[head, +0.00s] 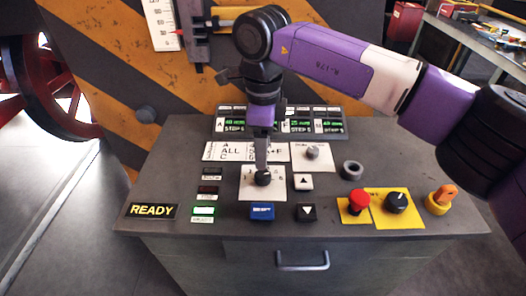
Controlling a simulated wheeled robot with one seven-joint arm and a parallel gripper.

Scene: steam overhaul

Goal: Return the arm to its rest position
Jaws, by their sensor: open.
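My arm is purple, white and black and reaches in from the right over a grey control console (140,190). My gripper (262,168) points down at the middle of the console, just above or at a black selector knob (263,178) on a white plate. I cannot tell whether the fingers touch the knob. The gripper's fingers look narrow from this side, and the gap between them is hidden.
Near the gripper are a blue button (262,213), a white up-arrow button (303,181) and a black down-arrow button (306,212). A red mushroom button (359,200), a black rotary knob (397,201) and an orange key-like switch (442,197) stand at right. A striped panel (110,60) rises behind.

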